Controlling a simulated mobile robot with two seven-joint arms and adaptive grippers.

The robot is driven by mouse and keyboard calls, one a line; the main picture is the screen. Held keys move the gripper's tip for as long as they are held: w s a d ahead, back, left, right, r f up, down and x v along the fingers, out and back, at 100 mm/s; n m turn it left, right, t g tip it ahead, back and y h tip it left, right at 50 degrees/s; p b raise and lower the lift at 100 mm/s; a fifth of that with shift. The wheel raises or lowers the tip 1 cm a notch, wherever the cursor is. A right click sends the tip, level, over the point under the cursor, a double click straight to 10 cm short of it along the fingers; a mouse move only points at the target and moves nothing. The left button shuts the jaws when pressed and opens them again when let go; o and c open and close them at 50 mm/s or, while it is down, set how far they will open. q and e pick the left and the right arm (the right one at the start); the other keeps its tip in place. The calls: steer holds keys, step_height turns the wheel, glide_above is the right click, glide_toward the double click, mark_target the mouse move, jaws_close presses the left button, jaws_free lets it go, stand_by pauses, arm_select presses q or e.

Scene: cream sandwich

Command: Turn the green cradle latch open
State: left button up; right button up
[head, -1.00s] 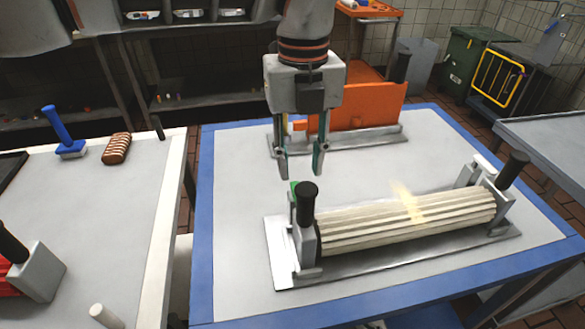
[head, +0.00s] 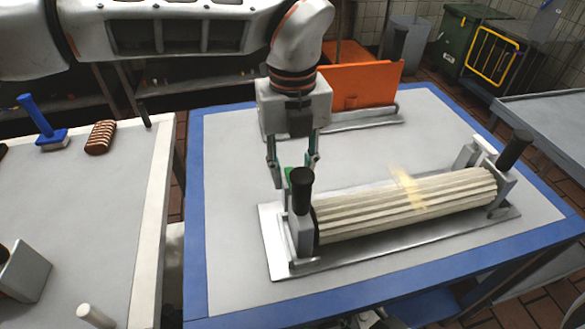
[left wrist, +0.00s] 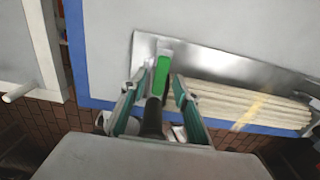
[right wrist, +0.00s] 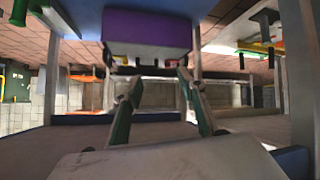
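The cradle (head: 272,240) is a metal plate with end brackets, holding a cream ribbed roller (head: 410,205). The green latch (head: 291,180) is at its left end, partly hidden behind a black-knobbed post (head: 302,185). My left gripper (head: 294,172) is open, pointing down just above and behind the latch. In the left wrist view the green latch (left wrist: 161,75) shows between the spread fingers, with a gap on each side; I cannot tell whether either finger touches it. My right gripper (right wrist: 160,82) is open and empty, away from the cradle and outside the head view.
The cradle stands on a blue-edged table (head: 235,150). Behind it is an orange panel (head: 360,85) on a second metal plate. A left table (head: 90,220) holds a blue-handled brush (head: 42,122) and a brown striped object (head: 101,137). The table's left part is clear.

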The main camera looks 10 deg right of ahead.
arm_select(q)
steer(key=c, duration=0.7)
jaws_close()
arm_select(e)
steer(key=shift+s+d+f, duration=0.1)
steer(key=shift+s+f, duration=0.2)
steer(key=shift+s, duration=0.05)
